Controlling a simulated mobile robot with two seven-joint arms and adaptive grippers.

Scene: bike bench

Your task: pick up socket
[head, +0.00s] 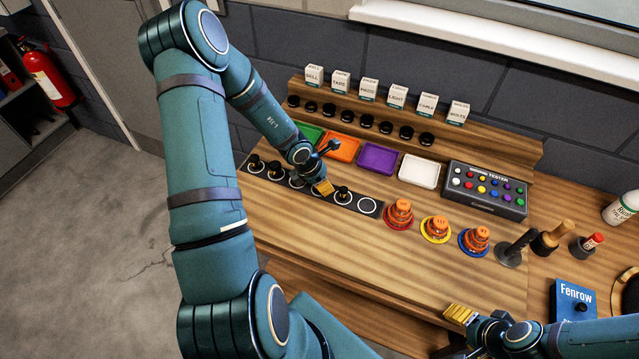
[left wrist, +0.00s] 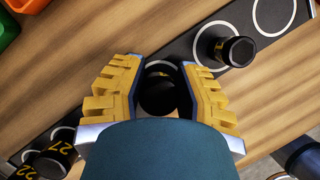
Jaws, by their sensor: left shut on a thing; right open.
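A black strip (head: 367,206) with white rings lies along the left part of the bench. Several black sockets stand on it, one of them a socket (head: 342,193) right of my left gripper (head: 323,187). In the left wrist view my left gripper (left wrist: 160,85) is shut on a black socket (left wrist: 158,92) between its yellow fingers. I cannot tell whether that socket is clear of the strip. Another socket (left wrist: 235,50) stands at upper right, and sockets marked 27 (left wrist: 62,150) and 22 show at lower left. My right gripper (head: 461,314) is open at the bench's front edge.
Green, orange (head: 343,149), purple (head: 377,159) and white trays (head: 418,171) sit behind the strip. A tester box (head: 486,189) and stacked orange pieces (head: 399,213) stand to the right. The front middle of the bench (head: 370,260) is clear.

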